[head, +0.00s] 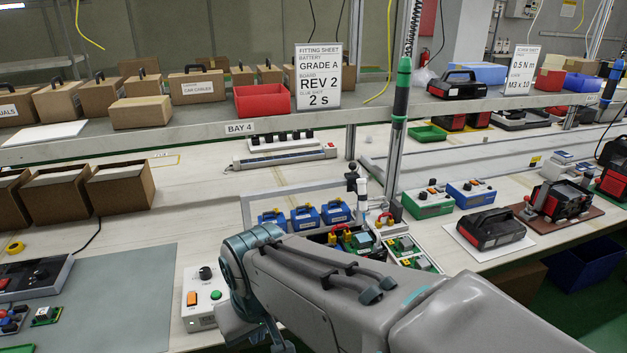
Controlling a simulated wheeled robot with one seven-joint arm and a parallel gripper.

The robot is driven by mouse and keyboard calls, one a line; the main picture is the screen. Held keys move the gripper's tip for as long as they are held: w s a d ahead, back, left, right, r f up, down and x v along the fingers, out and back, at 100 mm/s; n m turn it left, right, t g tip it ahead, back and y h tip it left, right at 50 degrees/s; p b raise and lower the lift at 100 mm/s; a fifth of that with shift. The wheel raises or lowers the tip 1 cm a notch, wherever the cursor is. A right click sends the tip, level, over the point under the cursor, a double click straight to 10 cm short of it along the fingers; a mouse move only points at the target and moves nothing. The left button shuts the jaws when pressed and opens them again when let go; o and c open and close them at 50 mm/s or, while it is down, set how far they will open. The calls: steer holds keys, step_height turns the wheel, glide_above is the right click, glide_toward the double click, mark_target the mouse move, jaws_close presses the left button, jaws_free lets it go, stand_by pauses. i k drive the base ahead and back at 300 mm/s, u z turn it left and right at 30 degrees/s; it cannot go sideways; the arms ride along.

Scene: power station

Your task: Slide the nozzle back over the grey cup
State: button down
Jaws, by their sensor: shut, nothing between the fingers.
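I cannot make out the nozzle or the grey cup for certain. A small upright fixture with a black top (352,172) and a pale cylinder (362,190) stands at the middle of the bench, just behind my arm; which part is a nozzle or a cup is too small to tell. My arm reaches in from the lower right and bends down at the teal joint, left of this fixture. My gripper is not visible; its end lies hidden behind the arm or below the picture's edge.
Several blue battery boxes (305,217) stand behind my arm. A green mat (130,285) lies left. A tall green-capped tool (402,90) hangs behind the fixture. The bench behind is mostly clear.

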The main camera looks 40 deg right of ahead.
mark_target(355, 182)
steer(key=z, duration=1.3)
